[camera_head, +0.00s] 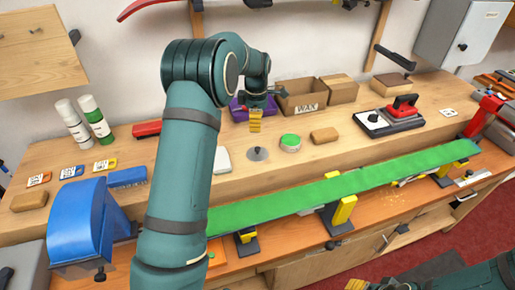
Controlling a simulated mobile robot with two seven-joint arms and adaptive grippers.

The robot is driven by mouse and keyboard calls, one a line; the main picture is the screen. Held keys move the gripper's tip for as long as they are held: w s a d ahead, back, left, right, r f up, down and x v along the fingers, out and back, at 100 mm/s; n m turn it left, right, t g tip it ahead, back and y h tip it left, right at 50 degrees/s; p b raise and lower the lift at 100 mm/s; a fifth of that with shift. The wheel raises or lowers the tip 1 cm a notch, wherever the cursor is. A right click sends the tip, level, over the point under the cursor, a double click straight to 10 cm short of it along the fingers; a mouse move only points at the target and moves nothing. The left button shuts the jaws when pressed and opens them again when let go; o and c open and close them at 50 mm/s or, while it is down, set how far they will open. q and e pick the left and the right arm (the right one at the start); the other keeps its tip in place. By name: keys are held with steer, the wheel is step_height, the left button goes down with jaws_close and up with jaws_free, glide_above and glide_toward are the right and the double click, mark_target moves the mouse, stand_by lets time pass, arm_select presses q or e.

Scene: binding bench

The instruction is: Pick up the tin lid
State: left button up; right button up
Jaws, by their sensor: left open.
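The tin lid (257,154), a small grey disc with a raised knob in its middle, lies flat on the upper wooden bench. A round tin with a green top (290,140) stands just to its right. My left gripper (256,128), with yellow fingertips pointing down, is open above and behind the lid, apart from it. My right arm shows at the bottom right; a yellow fingertip of the right gripper (356,285) shows at the bottom edge, and its opening is cut off.
A purple bin (239,112) and cardboard boxes (302,96) stand behind the lid. A brown block (325,135) lies right of the tin, and a white item (221,160) lies left of the lid. A long green ski base (350,188) spans the front.

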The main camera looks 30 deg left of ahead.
mark_target(258, 148)
arm_select(q)
step_height(258, 148, down, 8)
steer(key=shift+s+f, duration=0.1)
steer(key=f, duration=0.5)
steer(key=shift+d, duration=0.2)
jaws_close()
